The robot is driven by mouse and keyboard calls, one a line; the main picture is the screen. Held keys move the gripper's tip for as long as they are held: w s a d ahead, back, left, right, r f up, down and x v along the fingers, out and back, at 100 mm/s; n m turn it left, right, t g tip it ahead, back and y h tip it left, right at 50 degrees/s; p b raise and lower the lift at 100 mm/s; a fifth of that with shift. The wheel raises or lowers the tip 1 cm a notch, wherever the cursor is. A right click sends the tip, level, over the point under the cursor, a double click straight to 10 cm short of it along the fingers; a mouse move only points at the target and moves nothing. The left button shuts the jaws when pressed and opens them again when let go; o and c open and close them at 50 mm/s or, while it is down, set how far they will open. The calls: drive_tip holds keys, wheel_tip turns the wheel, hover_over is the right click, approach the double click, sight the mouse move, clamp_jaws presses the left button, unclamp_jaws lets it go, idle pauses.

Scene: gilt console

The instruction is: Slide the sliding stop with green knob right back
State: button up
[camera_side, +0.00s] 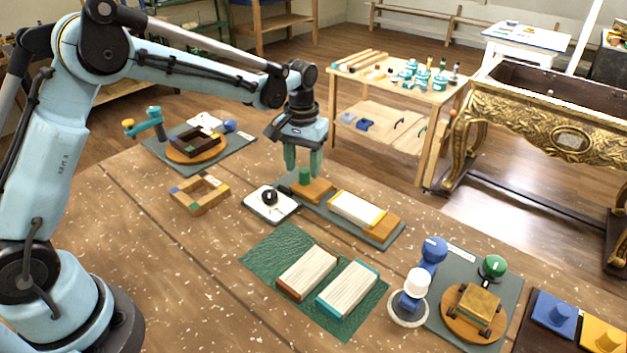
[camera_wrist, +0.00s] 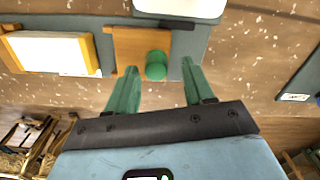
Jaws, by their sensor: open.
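The sliding stop (camera_side: 318,189) is an orange wooden block with a green knob (camera_side: 305,175). It sits near the far left end of a long grey base (camera_side: 381,239). A white book-like block (camera_side: 356,209) with yellow edges lies on the base, with a gap between it and the stop. My gripper (camera_side: 302,172) is open and points down over the knob. In the wrist view the green knob (camera_wrist: 156,70) shows between my spread fingertips (camera_wrist: 160,66), with space on both sides. The orange stop (camera_wrist: 128,47) and book-like block (camera_wrist: 48,50) show there too. I cannot tell finger height exactly.
A white plate with a black knob (camera_side: 270,197) stands close left of the base. A green mat (camera_side: 262,250) with two book-like blocks lies in front. A wooden frame (camera_side: 200,208) is farther left; a blue-and-white stand (camera_side: 409,309) is at right.

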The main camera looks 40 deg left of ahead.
sight(302, 169)
wheel_tip(302, 169, up, 11)
idle(0.4)
drive_tip(key=shift+f, duration=0.15)
drive_tip(key=s+r+m+t, duration=0.1)
drive_tip(key=s+r+t, duration=0.25)
drive_tip(key=s, duration=0.55)
drive_tip(key=s+f+m+t, duration=0.2)
drive_tip(key=s+f, duration=0.3)
drive_tip(key=s, duration=0.5)
drive_tip(key=shift+s+a+t, duration=0.2)
drive_tip(key=shift+s+t, duration=0.1)
drive_tip(key=shift+t, duration=0.55)
